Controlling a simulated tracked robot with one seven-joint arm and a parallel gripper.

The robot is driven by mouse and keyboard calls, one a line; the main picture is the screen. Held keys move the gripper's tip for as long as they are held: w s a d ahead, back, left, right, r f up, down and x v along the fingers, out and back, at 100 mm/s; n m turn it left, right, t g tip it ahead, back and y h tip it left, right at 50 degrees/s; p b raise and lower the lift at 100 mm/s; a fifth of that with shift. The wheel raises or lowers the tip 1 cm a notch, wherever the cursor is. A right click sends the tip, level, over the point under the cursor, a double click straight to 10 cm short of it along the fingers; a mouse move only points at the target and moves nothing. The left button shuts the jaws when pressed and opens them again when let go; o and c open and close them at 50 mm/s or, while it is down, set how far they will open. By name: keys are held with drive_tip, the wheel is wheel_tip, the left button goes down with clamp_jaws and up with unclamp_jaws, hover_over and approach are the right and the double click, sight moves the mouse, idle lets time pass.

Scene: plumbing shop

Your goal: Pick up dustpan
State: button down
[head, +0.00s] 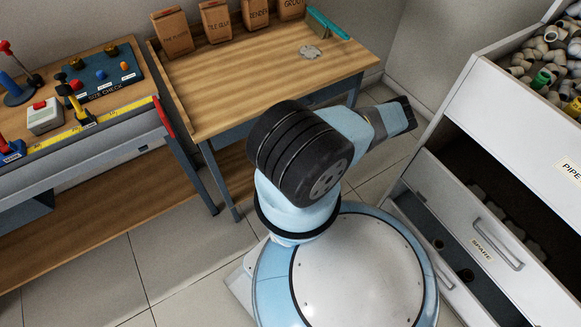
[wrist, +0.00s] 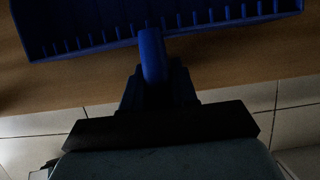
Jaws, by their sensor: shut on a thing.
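The blue dustpan (wrist: 165,18) spans the top of the wrist view, with a row of short ridges along its edge and a handle (wrist: 152,55) pointing down at me. My black gripper (wrist: 157,88) is shut on the handle. A brown wooden surface shows behind the dustpan; I cannot tell whether the dustpan touches it. In the head view the gripper and the dustpan are not visible; my arm bends over the floor between the workbench and the drawer cabinet.
The workbench (head: 255,85) holds several brown bags (head: 215,20), a teal object (head: 327,24) and a grey piece (head: 311,52). A tool bench stands at left, above a wooden lower shelf (head: 95,232). The drawer cabinet (head: 520,105), partly open and full of fittings, is close at right.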

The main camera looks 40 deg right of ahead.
drive_tip(key=c, duration=0.8)
unclamp_jaws()
drive_tip(key=shift+s+r, duration=0.15)
drive_tip(key=shift+r, duration=0.4)
drive_tip(key=v, duration=1.2)
drive_tip(key=shift+s+r, duration=0.15)
drive_tip(key=shift+r, duration=0.1)
